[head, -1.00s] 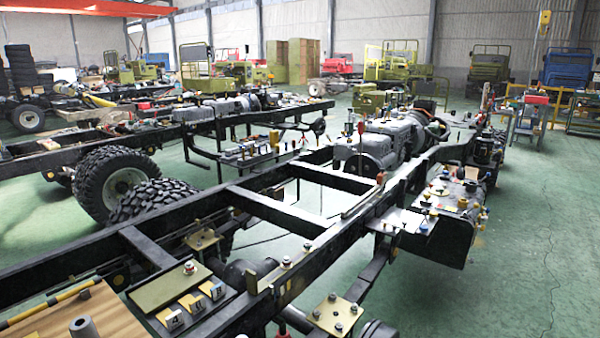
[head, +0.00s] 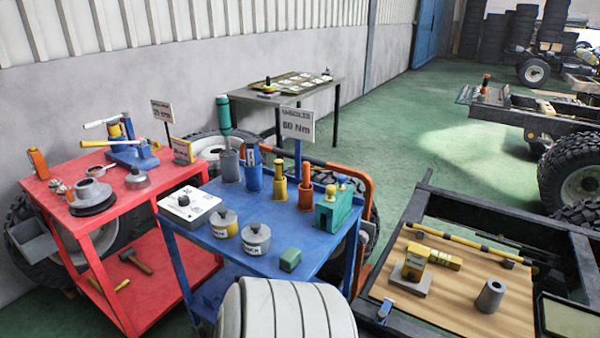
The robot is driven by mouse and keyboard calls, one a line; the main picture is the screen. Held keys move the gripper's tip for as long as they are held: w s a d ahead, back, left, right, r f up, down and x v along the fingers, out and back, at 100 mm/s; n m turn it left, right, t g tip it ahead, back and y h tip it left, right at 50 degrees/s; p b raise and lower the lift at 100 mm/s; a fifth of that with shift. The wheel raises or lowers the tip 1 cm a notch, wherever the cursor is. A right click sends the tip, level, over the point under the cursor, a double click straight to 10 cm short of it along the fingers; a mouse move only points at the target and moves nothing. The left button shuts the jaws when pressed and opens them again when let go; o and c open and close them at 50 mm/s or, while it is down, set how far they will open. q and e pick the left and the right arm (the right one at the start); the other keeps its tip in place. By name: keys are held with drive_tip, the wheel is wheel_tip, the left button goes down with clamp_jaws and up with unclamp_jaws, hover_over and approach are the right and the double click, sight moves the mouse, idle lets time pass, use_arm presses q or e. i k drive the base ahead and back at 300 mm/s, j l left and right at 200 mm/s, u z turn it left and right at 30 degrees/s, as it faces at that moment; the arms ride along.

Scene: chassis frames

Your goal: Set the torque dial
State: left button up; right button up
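A white square plate with markings and a small dark knob (head: 183,201) lies on the left corner of the blue cart; it looks like the torque dial, but its setting is too small to read. A sign (head: 297,124) above the blue cart (head: 215,250) reads "60 Nm", with a blurred line over it. Neither of my grippers is in view.
A red cart (head: 95,222) with a blue press-like tool (head: 130,145) stands left of the blue cart. A wooden board (head: 455,300) lies on the chassis at right. Green floor is open behind.

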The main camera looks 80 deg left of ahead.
sight(184, 200)
drive_tip(key=u, duration=3.35)
drive_tip(key=i+j, duration=0.6)
drive_tip(key=i, duration=0.2)
